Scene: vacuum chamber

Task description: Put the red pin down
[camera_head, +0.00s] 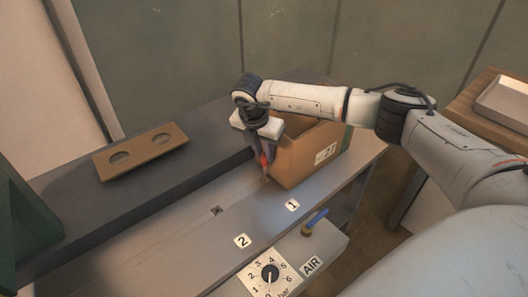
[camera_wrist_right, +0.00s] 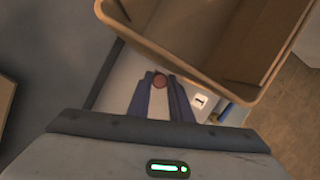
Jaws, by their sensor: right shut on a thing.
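My right gripper (camera_head: 264,168) points down over the grey bench, just left of the brown box. It is shut on the red pin (camera_head: 264,159), of which only a small red part shows between the fingers. In the right wrist view the red round end of the pin (camera_wrist_right: 160,81) sits between the fingertips of my right gripper (camera_wrist_right: 161,85). I cannot tell whether the pin's lower end touches the bench. My left gripper is not in view.
The brown open box (camera_head: 313,152) stands close beside the right gripper; its rim also shows in the right wrist view (camera_wrist_right: 185,68). A two-hole wooden plate (camera_head: 140,157) lies at left. Labels 1 (camera_head: 292,205) and 2 (camera_head: 242,241), a blue-handled valve (camera_head: 314,222) and an air dial (camera_head: 270,274) are in front.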

